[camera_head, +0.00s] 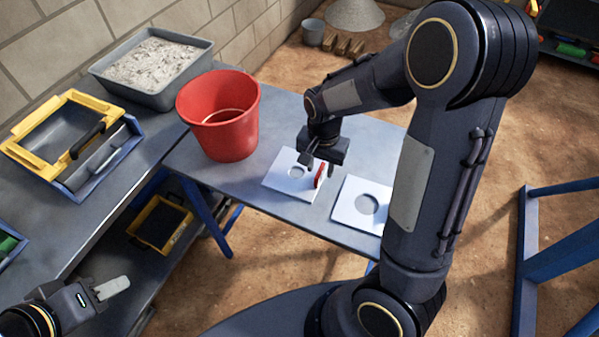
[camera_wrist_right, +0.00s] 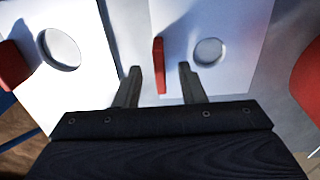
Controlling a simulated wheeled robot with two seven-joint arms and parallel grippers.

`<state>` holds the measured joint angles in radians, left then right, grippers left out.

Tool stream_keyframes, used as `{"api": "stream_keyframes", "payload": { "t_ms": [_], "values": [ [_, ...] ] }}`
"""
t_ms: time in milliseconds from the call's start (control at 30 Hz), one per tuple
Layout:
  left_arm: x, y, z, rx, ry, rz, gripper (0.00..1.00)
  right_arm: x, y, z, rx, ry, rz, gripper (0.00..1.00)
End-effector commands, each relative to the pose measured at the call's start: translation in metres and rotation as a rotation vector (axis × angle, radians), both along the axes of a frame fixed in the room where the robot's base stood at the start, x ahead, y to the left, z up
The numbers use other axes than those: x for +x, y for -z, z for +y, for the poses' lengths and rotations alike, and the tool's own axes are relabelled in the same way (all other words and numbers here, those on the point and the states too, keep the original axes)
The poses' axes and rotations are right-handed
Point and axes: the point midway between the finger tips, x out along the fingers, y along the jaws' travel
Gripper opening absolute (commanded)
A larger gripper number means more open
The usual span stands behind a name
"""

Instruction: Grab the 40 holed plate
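Two white holed plates lie on the grey table; I can read no number on either. The plate with the smaller hole (camera_head: 281,181) is nearer the red bucket and shows at right in the wrist view (camera_wrist_right: 238,75). Its upright red handle (camera_head: 319,175) stands at one edge. The plate with the larger hole (camera_head: 349,209) lies beside it, also at left in the wrist view (camera_wrist_right: 85,85). My right gripper (camera_wrist_right: 158,72) is open over the smaller-holed plate; the red handle appears between its fingers, contact unclear. My left gripper (camera_head: 114,288) is low left, its opening unclear.
A red bucket (camera_head: 220,125) stands on the table beside the plates. A grey tray of gravel (camera_head: 155,95) and a yellow-framed blue box (camera_head: 65,140) sit on the left bench. A blue frame (camera_head: 535,250) stands at right.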

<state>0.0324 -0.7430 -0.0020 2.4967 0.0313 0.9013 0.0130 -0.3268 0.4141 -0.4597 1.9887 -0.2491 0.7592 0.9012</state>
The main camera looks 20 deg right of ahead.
Motion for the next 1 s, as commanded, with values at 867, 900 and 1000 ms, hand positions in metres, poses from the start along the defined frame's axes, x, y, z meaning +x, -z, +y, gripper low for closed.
{"api": "stream_keyframes", "payload": {
  "t_ms": [867,900,1000],
  "values": [
    [0.000,0.001,0.000,0.000,0.000,0.000,0.36,0.000,0.023,0.000,0.001,0.000,-0.001,0.00],
    [0.000,0.001,0.000,0.000,0.000,0.000,0.36,0.000,0.023,0.000,0.001,0.000,-0.001,0.00],
    [0.000,0.001,0.000,0.000,0.000,0.000,0.36,0.001,0.022,0.000,0.001,0.000,-0.003,0.00]
  ]
}}
